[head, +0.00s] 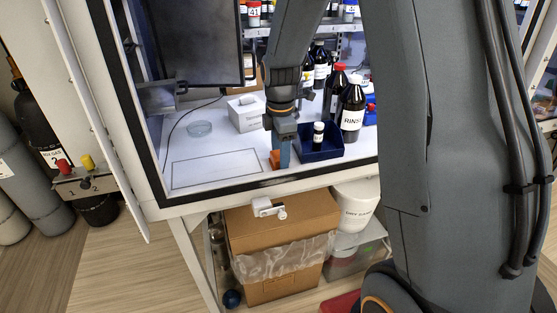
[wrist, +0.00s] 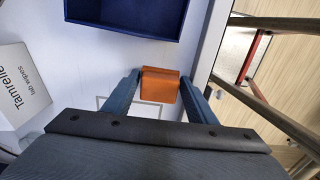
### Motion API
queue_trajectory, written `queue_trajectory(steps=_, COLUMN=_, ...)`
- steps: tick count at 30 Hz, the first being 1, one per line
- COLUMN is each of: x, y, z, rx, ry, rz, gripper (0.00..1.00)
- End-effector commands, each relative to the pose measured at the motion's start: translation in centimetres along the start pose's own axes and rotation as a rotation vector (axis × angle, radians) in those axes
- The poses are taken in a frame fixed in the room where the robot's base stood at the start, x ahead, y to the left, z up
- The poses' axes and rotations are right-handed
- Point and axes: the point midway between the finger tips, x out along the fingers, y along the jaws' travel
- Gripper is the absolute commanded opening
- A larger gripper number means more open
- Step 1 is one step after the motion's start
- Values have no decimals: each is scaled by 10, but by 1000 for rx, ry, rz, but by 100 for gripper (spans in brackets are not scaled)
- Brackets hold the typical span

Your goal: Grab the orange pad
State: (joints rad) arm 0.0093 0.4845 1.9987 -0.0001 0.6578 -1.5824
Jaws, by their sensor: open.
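The orange pad (wrist: 160,86) is a small block with a curled top edge, between the two blue fingers of my gripper (wrist: 159,92) in the wrist view. The right finger looks very near or against it, and the left finger is close to its other side. In the head view my gripper (head: 282,156) points down at the front of the white work surface. The orange pad (head: 275,159) shows there at its left side, partly hidden by the fingers. My gripper is open around the pad.
A blue tray (head: 338,152) holding a small bottle stands just right of my gripper. A white wipes box (head: 246,113) is behind, with a glass dish (head: 199,129) further left. Dark bottles, one marked RINSE (head: 352,112), stand behind the tray. The cabinet's front edge (head: 270,183) is close.

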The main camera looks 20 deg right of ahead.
Motion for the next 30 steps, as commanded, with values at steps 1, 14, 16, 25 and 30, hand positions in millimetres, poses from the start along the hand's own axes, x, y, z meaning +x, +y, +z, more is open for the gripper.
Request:
queue_trajectory(steps=1, x=0, y=0, z=0, rx=0, ry=0, rz=0, gripper=52)
queue_trajectory(steps=14, x=-1, y=0, z=0, rx=0, ry=0, rz=0, gripper=25)
queue_trajectory(steps=16, x=-5, y=0, z=0, rx=0, ry=0, rz=1, gripper=25)
queue_trajectory(steps=25, x=-53, y=2, z=0, rx=0, ry=0, rz=6, gripper=25)
queue_trajectory(steps=30, x=-82, y=2, z=0, rx=0, ry=0, rz=4, gripper=25)
